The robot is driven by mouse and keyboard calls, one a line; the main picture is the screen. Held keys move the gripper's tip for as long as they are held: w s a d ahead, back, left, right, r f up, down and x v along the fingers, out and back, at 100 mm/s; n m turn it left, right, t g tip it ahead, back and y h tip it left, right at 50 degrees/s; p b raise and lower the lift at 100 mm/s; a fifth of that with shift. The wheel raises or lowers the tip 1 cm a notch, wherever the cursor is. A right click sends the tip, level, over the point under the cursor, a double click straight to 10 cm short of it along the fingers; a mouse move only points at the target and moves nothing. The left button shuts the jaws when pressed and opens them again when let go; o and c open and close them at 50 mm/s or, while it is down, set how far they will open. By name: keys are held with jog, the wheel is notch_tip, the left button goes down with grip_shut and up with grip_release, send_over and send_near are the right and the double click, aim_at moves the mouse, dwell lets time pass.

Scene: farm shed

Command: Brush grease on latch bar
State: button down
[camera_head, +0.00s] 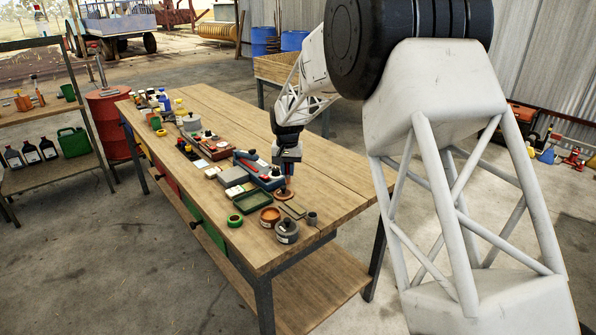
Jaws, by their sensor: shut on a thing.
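My gripper (288,180) points down over the near part of the wooden workbench (335,190). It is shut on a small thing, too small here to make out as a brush. A round brown-orange piece (286,195) shows right under the fingertips; I cannot tell if they touch. A blue tray-like piece (270,184) lies just left of the gripper. I cannot tell which piece is the latch bar. An orange-brown round dish (269,216) and a grey tin (287,232) stand near the front edge.
Boxes, tins and bottles (164,101) line the bench's left side. Its right side is mostly bare. A red drum (112,120) and a shelf (45,175) stand left of the bench.

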aim_at(288, 178)
jog(key=shift+f, duration=0.1)
dwell(0.3)
jog(key=shift+f, duration=3.5)
jog(key=shift+s+d+f, duration=0.1)
jog(key=shift+f, duration=0.15)
jog(key=shift+s+d+f, duration=0.15)
jog(key=shift+s+d, duration=0.65)
jog(key=shift+s, duration=0.05)
jog(key=shift+s+d, duration=1.7)
jog(key=shift+w+a, duration=2.4)
jog(key=shift+w+a+r, duration=0.1)
jog(key=shift+w+r, duration=0.05)
jog(key=shift+r, duration=0.4)
jog(key=shift+w+a+r, duration=0.1)
jog(key=shift+r, duration=3.35)
